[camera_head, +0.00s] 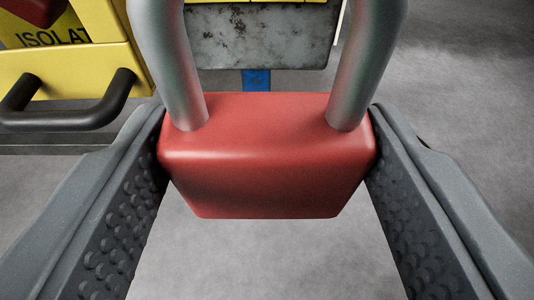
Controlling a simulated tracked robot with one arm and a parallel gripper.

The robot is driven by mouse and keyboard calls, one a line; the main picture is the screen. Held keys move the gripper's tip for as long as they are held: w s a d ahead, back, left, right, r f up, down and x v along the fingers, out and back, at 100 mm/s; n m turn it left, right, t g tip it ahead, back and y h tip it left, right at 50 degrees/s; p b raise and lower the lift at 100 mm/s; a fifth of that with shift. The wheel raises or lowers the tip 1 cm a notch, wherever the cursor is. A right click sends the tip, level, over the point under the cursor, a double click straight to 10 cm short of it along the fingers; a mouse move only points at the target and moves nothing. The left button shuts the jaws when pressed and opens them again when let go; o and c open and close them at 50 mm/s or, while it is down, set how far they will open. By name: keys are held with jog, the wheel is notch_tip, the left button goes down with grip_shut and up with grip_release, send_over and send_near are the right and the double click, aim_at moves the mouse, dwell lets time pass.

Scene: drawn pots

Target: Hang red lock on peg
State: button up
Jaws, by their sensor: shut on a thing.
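A red lock (267,165) with a thick grey metal shackle (180,70) fills the middle of the view. My gripper (268,160) is shut on the lock's red body, one textured finger pad pressed on each side. The lock is upright with its shackle pointing up and out of the top of the frame. I cannot make out a peg; the lock and the frame's top edge may hide it.
A yellow panel (95,60) with a dark handle (80,115) and partly cut lettering stands at the left. Part of another red thing (35,8) shows at the top left. A worn grey metal plate (262,38) is behind the shackle, with a blue strip (256,80) below it. Grey floor at the right is clear.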

aim_at(264, 102)
jog(key=shift+w+f+b, duration=0.1)
jog(key=shift+w+b, duration=0.5)
jog(key=shift+b, duration=1.1)
jog(key=shift+w, duration=1.05)
jog(key=shift+w, duration=2.35)
jog(key=shift+w+f, duration=0.5)
jog(key=shift+f, duration=0.1)
jog(key=shift+w+f, duration=0.1)
jog(key=shift+f, duration=0.35)
dwell(0.4)
jog(key=o, duration=1.1)
jog(key=shift+o, duration=0.2)
